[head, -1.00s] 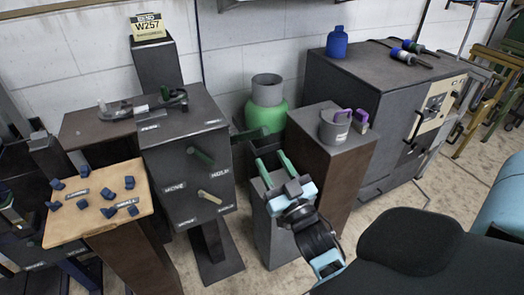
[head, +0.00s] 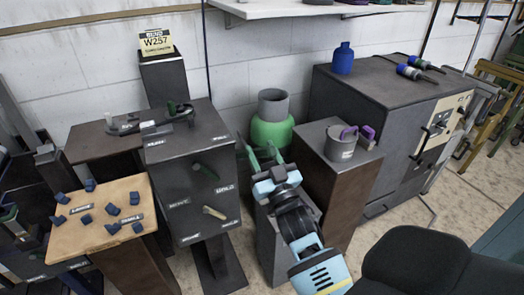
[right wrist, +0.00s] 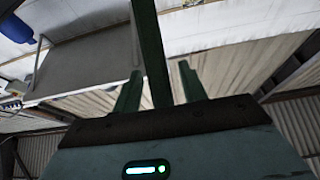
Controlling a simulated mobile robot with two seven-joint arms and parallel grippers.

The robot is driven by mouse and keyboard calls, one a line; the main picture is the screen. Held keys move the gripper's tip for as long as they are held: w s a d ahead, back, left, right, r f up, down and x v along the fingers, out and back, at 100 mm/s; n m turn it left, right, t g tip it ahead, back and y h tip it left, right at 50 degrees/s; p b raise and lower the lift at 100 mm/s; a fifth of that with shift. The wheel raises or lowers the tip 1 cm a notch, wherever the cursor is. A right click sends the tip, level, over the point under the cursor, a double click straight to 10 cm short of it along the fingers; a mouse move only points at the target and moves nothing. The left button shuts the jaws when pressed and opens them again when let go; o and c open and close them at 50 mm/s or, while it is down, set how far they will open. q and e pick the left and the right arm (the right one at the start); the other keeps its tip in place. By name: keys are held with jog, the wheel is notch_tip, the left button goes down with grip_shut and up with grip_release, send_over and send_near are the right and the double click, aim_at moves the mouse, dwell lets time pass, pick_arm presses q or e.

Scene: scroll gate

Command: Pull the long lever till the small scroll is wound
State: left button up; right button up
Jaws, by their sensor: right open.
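A dark box on a pedestal (head: 180,185) has a short dark green handle (head: 205,171) and a beige handle (head: 214,212) on its front. My right gripper (head: 262,152) is to the right of this box, with its green fingers apart, pointing toward the back wall. In the right wrist view, a long dark green bar (right wrist: 148,45) runs between the two fingers, with gaps on both sides; it may be the long lever. I cannot make out the small scroll for certain. My left gripper is not in view.
A green and grey canister (head: 271,125) stands behind my right gripper. A brown pedestal with a grey mug (head: 340,145) and a large dark cabinet (head: 375,130) stand to the right. A wooden board with several blue pieces (head: 100,208) is at the left.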

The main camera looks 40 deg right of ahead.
jog(key=shift+w+d, duration=0.1)
jog(key=shift+w, duration=0.15)
jog(key=shift+r, duration=0.1)
grip_shut()
